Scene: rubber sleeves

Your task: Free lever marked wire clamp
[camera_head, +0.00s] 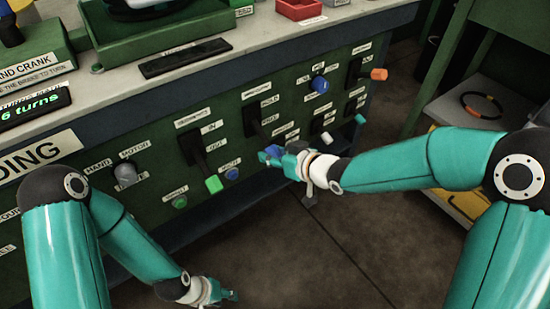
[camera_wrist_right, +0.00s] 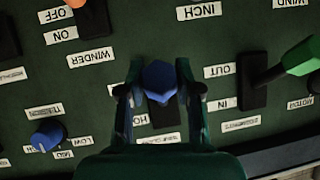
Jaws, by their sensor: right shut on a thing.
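The wire clamp lever has a blue handle (camera_wrist_right: 160,78), seen in the right wrist view over a dark slot plate. My right gripper (camera_wrist_right: 158,88) is shut on this blue handle, one finger on each side. In that upside-down view, a label partly reading HOLD (camera_wrist_right: 140,119) shows beside the slot; another label beside the handle is mostly hidden by a finger. In the head view, the lever's black slot plate (camera_head: 254,120) is on the green panel, and my right gripper (camera_head: 273,156) covers much of the handle. My left gripper (camera_head: 226,296) hangs low, away from the panel; its fingers are unclear.
A green-handled lever (camera_head: 213,184) marked IN and OUT is left of my right gripper. Floor (camera_head: 290,250) below is clear.

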